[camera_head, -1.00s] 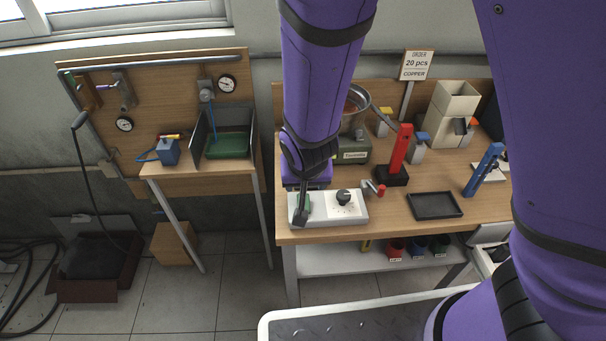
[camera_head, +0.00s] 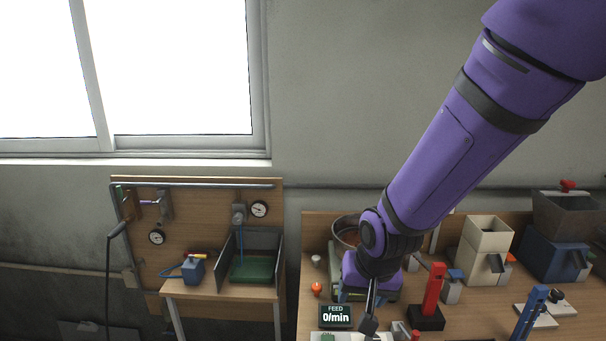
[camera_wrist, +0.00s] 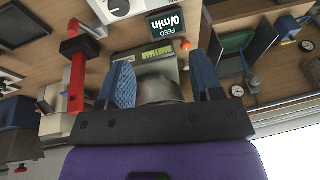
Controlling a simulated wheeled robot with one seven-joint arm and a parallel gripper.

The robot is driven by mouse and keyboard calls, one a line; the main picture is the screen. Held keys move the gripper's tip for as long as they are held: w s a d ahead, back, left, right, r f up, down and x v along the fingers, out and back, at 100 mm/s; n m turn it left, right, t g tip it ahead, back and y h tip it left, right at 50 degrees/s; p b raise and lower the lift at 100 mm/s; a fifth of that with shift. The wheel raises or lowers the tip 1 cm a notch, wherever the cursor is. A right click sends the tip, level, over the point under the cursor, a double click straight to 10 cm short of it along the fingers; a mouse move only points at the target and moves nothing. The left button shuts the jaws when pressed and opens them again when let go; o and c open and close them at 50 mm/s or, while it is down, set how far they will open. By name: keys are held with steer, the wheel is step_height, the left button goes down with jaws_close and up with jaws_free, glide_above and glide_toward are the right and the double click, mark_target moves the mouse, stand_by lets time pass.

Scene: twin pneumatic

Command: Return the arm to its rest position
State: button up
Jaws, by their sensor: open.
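My purple arm slopes down from the upper right in the head view. My gripper (camera_head: 370,297) is at its lower end, over the workbench and in front of the metal bowl (camera_head: 345,229). In the wrist view my gripper (camera_wrist: 163,80) shows two blue fingers spread wide apart, with nothing held between them. The bowl and the feeder's grey-green body (camera_wrist: 150,62) show beyond the gap. The fingertips are partly hidden by the wrist in the head view.
A FEED display (camera_head: 336,316) reading 0/min stands close to my gripper. A red lever press (camera_head: 433,290) and a cream hopper (camera_head: 486,250) stand to the right. A blue lever (camera_head: 529,312) is farther right. A side table with a green tray (camera_head: 252,270) is at left.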

steer(key=s+d+r+t, duration=0.1)
steer(key=s+d+r, duration=0.6)
steer(key=d+r, duration=0.2)
steer(key=s+d+r+t+h, duration=0.1)
steer(key=s+d+r, duration=0.7)
steer(key=r, duration=0.5)
steer(key=shift+s+d+n, duration=0.2)
steer(key=shift+d+n, duration=0.2)
steer(key=shift+d, duration=0.85)
